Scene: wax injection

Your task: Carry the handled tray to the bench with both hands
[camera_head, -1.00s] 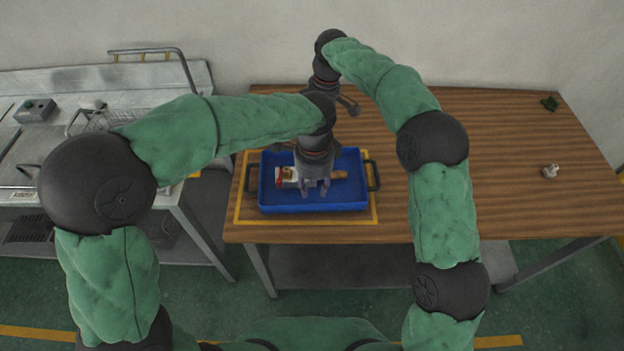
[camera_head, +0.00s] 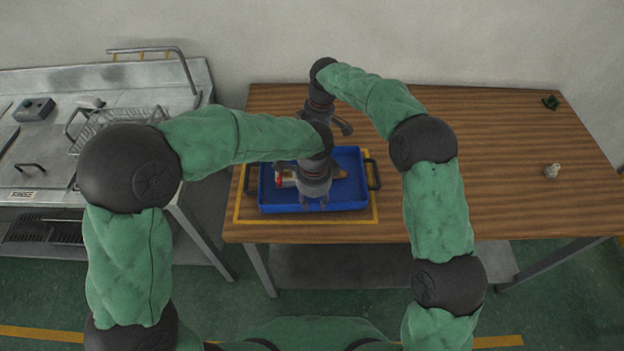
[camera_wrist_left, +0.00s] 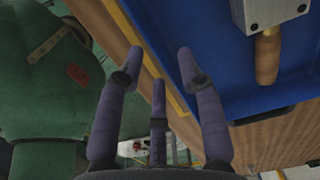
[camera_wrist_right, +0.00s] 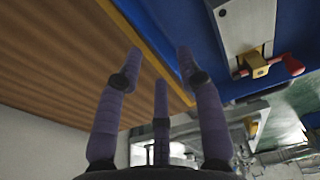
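The blue tray (camera_head: 352,160) sits on the wooden table inside a yellow outline. Its dark handles stick out at the left (camera_head: 249,178) and right (camera_head: 374,175). My left gripper (camera_head: 314,205) is over the tray's front edge, open and empty; its spread fingers show in the left wrist view (camera_wrist_left: 159,58). My right gripper (camera_head: 343,129) is just behind the tray; the right wrist view shows it open and empty (camera_wrist_right: 158,54).
The wooden table (camera_head: 480,130) is mostly bare right of the tray. A small metal part (camera_head: 552,171) and a dark green item (camera_head: 550,102) lie there. A metal sink counter with a RINSE label (camera_head: 22,195) and a wire rack (camera_head: 118,125) stands at the left.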

